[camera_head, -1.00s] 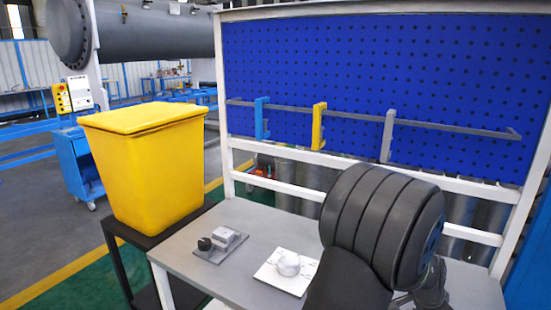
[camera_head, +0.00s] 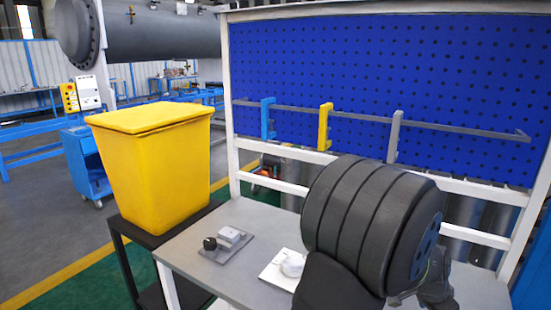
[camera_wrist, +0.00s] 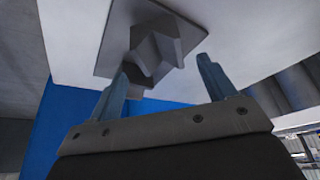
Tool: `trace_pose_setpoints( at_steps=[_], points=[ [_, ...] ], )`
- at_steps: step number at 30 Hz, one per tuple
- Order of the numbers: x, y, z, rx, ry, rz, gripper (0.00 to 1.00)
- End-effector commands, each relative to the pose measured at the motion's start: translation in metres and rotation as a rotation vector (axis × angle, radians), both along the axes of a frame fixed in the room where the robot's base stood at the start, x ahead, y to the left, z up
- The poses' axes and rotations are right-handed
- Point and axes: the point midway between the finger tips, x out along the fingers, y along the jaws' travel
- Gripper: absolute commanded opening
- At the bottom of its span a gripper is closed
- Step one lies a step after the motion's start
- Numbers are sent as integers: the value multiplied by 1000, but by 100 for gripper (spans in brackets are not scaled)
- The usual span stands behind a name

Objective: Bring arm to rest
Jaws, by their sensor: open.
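My gripper (camera_wrist: 165,66) shows in the wrist view with two blue-grey fingers spread apart. Nothing is visibly gripped. A grey angular block (camera_wrist: 158,42) on a grey plate (camera_wrist: 110,52) shows beyond the fingertips; I cannot tell which workpiece it is, or its distance. In the head view my dark arm fills the lower right, and the gripper end is mostly hidden behind it. A white rounded part (camera_head: 292,264) sits on a white plate (camera_head: 270,276), partly covered by my arm.
A grey plate (camera_head: 218,254) with a light block (camera_head: 229,236) and black knob (camera_head: 210,243) lies on the grey table (camera_head: 255,222). A yellow bin (camera_head: 155,165) stands left on a black stand. A blue pegboard (camera_head: 380,80) with a rail (camera_head: 365,116) rises behind.

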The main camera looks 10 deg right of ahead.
Motion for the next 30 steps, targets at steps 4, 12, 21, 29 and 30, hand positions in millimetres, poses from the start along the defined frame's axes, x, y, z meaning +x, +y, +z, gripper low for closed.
trace_pose_setpoints(
  at_steps=[4, 12, 21, 29, 30],
  points=[
    [0, 10, 26, -3, -3, 0, 76],
    [0, 25, 57, 4, 1, 0, 76],
    [-1, 3, 4, 4, 1, -2, 76],
    [0, -14, -38, 4, 1, -2, 76],
    [0, -17, -44, 4, 1, -1, 76]
  ],
)
